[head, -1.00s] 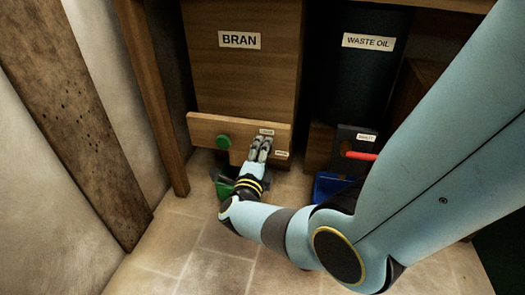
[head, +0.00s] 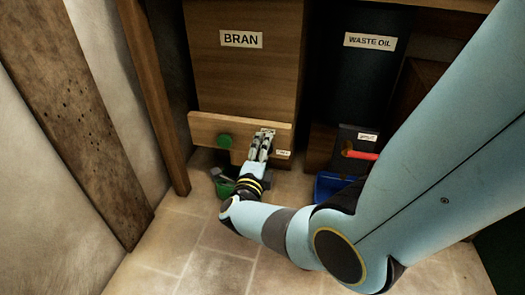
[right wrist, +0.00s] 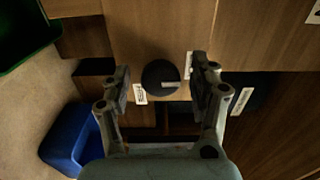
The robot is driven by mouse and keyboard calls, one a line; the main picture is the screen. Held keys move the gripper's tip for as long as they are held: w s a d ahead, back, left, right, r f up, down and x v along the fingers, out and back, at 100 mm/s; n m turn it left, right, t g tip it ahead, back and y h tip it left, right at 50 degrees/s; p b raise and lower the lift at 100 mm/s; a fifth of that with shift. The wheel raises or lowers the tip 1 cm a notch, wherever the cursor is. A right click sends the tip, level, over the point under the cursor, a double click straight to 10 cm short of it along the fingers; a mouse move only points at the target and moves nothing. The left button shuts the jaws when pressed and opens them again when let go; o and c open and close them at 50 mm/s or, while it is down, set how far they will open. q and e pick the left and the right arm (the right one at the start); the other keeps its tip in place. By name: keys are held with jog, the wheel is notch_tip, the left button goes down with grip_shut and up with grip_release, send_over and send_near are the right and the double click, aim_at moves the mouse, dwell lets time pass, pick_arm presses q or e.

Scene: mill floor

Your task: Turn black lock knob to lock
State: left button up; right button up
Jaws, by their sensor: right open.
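The black lock knob (right wrist: 160,77) shows in the right wrist view, round, with a pale pointer mark towards the right of its face. Small white labels sit on both sides of it. My right gripper (right wrist: 163,90) is open, with one finger on each side of the knob and a gap visible to each finger. In the head view my right gripper (head: 262,142) is at the right part of the wooden board (head: 205,128) below the BRAN bin and hides the knob. My left gripper is in neither view.
A green knob (head: 225,141) is on the board's left part. The BRAN bin (head: 240,75) and the dark WASTE OIL container (head: 350,75) stand behind. A red handle (head: 362,155) is at the right. A green tub (head: 224,187) and a blue tub (head: 328,186) are on the floor.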

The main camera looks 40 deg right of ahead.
jog(key=v, duration=0.7)
jog(key=shift+a, duration=0.2)
jog(key=shift+s, duration=0.1)
